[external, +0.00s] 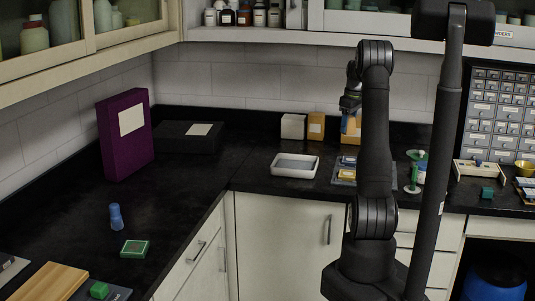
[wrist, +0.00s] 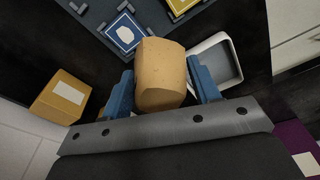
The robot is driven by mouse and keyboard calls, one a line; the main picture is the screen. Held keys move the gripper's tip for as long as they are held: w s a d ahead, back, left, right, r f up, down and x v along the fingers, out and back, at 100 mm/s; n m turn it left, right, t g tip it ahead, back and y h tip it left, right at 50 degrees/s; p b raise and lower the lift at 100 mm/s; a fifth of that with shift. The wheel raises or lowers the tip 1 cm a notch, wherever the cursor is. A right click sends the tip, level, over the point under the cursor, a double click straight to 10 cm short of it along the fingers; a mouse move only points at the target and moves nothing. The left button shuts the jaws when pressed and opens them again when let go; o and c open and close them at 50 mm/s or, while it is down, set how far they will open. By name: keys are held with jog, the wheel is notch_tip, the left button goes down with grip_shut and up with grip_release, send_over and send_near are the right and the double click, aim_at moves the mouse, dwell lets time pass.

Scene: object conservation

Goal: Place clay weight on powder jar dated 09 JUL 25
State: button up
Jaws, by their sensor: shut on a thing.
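My gripper (wrist: 162,88) is shut on a tan, smooth-edged block (wrist: 160,62), which seems to be the clay weight. Its blue fingers press on both sides. In the external view my gripper (external: 350,106) is high over the right counter, and an orange-yellow block (external: 350,130) shows below it, partly hidden by my arm. A flat blue item with a white mark (wrist: 124,34) and a yellow-edged one (wrist: 183,6) lie on a grey board (wrist: 92,16) beyond the block. No date is readable, and I cannot tell which thing is the powder jar dated 09 JUL 25.
A white tray (external: 295,174) lies left of the board. An orange box (external: 316,126) and a white box (external: 292,126) stand by the wall. A purple binder (external: 125,135) stands on the left counter. The corner counter is mostly clear.

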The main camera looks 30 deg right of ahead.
jog(key=s+d+r+m, duration=0.15)
jog(key=s+d, duration=0.45)
jog(key=s, duration=0.6)
jog(key=s+d+m+h, duration=0.1)
jog(key=s+d+m, duration=0.2)
jog(key=s+d, duration=0.6)
jog(key=s+d+r+m, duration=0.1)
jog(key=s+d+m, duration=0.25)
jog(key=s, duration=1.05)
jog(key=shift+n, duration=0.3)
jog(key=w+f, duration=0.2)
jog(key=w, duration=0.2)
jog(key=w+d+f, duration=0.1)
jog(key=w+f, duration=0.1)
jog(key=w, duration=0.1)
jog(key=w+f, duration=0.3)
jog(key=w, duration=0.1)
jog(key=shift+w+d, duration=0.2)
jog(key=shift+w, duration=0.15)
jog(key=shift+f, duration=1.95)
jog(key=shift+f, duration=0.15)
jog(key=o, duration=1.1)
notch_tip(320, 180, up, 12)
jog(key=s, duration=0.1)
jog(key=shift+s+a, duration=0.2)
jog(key=shift+s, duration=0.05)
